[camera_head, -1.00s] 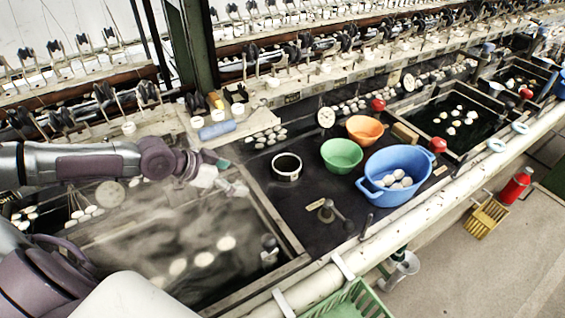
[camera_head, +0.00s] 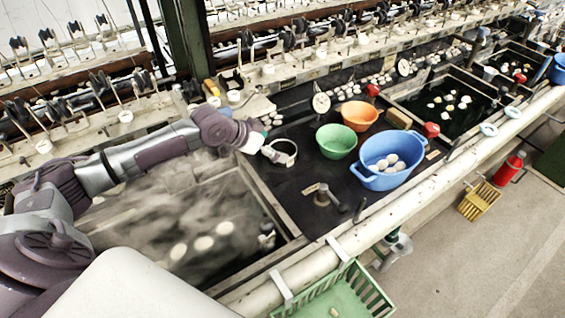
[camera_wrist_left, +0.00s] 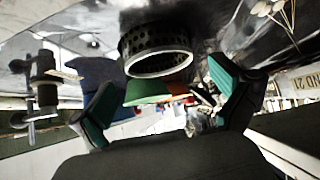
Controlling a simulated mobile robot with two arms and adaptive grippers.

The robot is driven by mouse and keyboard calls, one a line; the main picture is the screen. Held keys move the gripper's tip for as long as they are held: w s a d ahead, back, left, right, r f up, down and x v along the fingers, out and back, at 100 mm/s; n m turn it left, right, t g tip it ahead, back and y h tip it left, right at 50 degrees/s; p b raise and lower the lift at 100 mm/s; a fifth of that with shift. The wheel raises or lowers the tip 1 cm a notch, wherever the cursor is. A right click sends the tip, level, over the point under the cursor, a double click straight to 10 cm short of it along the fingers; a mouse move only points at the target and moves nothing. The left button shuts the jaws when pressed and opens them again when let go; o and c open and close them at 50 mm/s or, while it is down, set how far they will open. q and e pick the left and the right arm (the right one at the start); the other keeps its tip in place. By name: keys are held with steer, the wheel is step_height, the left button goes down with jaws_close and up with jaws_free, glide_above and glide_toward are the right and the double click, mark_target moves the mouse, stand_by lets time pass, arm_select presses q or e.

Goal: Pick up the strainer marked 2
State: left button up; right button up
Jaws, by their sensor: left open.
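A dark round band with a pale rim (camera_head: 281,152) sits on the black counter beside the steaming basin. In the left wrist view it is a perforated cylinder (camera_wrist_left: 157,55), which looks like a strainer; I cannot read any number on it. My left gripper (camera_head: 262,145) is at its left edge in the head view and partly overlaps it. In the left wrist view the two green-padded fingers (camera_wrist_left: 165,103) are spread apart, with the strainer beyond and between them. Nothing is held, and I cannot tell whether a finger touches it. My right gripper is not in view.
Green (camera_head: 337,141), orange (camera_head: 360,115) and blue (camera_head: 389,162) bowls stand right of the strainer; the blue one holds pale cocoons. A metal fitting (camera_head: 322,194) stands in front. The steaming basin (camera_head: 262,192) lies left; a green crate (camera_head: 345,297) is below the counter edge.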

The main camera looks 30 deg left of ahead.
mark_target(283, 149)
arm_select(q)
steer(key=x, duration=0.4)
steer(key=shift+d+f, duration=0.15)
steer(key=shift+f, duration=0.1)
steer(key=c, duration=1.5)
steer(key=shift+r, duration=0.15)
steer(key=shift+c, duration=0.2)
